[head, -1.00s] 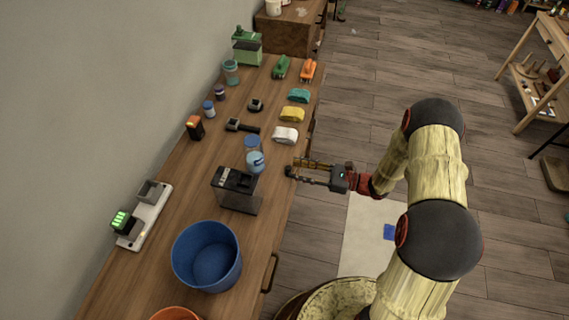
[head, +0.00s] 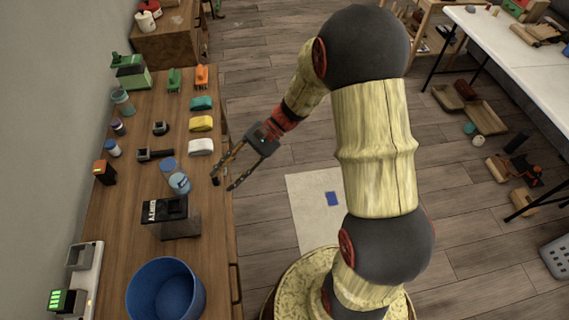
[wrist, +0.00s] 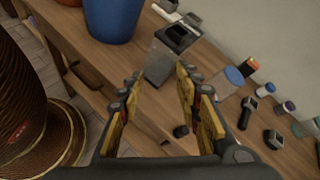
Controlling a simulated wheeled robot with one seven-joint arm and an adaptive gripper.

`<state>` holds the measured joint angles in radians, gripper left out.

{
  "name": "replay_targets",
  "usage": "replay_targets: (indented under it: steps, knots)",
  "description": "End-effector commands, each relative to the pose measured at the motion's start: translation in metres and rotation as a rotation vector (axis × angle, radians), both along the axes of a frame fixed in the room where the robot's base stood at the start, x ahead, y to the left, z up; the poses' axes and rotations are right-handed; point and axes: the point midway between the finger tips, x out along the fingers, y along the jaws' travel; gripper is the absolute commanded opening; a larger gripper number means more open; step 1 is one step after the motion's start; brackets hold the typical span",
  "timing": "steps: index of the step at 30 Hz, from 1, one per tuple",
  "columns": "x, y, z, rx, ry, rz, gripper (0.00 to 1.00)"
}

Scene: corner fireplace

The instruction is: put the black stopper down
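The black stopper looks like the small dark piece (head: 215,181) at the front edge of the wooden table (head: 221,225), close to a fingertip in the head view.
A black-topped box (head: 172,217) and a blue-lidded jar (head: 169,165) stand further in on the table. A blue bucket (head: 166,290) is nearer. White (head: 201,147), yellow (head: 201,123) and teal (head: 201,103) toy cars line the edge beyond.

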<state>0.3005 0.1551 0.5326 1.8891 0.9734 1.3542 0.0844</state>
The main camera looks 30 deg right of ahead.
Motion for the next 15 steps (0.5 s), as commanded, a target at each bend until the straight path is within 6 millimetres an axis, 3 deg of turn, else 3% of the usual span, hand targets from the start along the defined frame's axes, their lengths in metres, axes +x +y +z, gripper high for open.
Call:
replay_targets:
  steps: [1, 8, 15]
  knots:
    - [-0.012, 0.002, 0.016, -0.066, -0.060, 0.056, 0.34]
    - [-0.068, -0.012, 0.065, -0.379, -0.326, 0.295, 0.34]
    - [-0.114, -0.045, 0.110, -0.711, -0.637, 0.500, 0.34]
